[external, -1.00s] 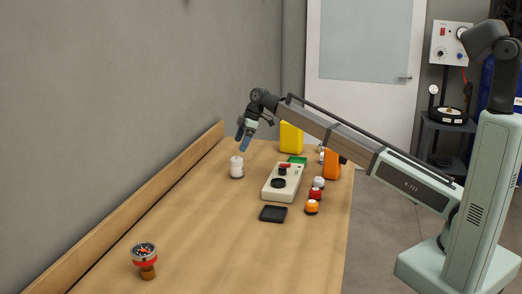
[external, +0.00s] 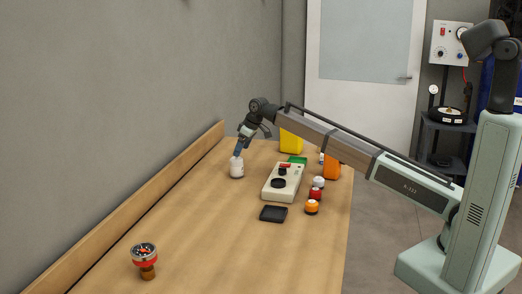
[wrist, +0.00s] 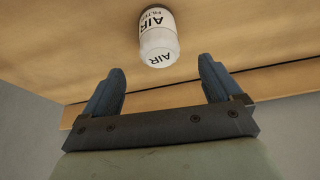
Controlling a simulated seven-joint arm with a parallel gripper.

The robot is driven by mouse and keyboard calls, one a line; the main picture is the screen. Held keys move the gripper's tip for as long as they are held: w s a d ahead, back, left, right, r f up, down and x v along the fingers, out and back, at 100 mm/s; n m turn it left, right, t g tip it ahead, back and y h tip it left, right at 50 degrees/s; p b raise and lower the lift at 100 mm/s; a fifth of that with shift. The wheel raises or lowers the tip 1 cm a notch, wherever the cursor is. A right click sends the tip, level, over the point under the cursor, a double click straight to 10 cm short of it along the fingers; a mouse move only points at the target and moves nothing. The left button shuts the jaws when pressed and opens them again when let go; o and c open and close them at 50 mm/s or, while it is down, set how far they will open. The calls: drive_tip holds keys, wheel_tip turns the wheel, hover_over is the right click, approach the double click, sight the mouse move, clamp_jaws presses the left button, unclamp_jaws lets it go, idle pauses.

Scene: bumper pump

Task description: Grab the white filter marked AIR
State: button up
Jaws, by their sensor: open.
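The white filter (external: 237,169) stands upright on the table, toward its far left side. In the wrist view the filter (wrist: 158,42) shows black AIR lettering and sits just beyond the gap between my fingers. My gripper (external: 238,153) is at the filter's top in the external view, pointing down at a tilt. Its two blue fingers (wrist: 162,85) are spread apart with nothing between them.
A beige device with a black knob (external: 283,182) lies right of the filter, with a black tray (external: 273,214) before it. Several small jars, including a red one (external: 315,194), stand farther right. A wooden ledge (external: 130,208) runs along the wall.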

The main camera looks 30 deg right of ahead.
sight(235, 164)
drive_tip(key=x, duration=0.9)
drive_tip(key=shift+w+a+f, duration=0.15)
drive_tip(key=shift+f, duration=0.25)
drive_tip(key=shift+c, duration=0.4)
drive_tip(key=c, duration=1.2)
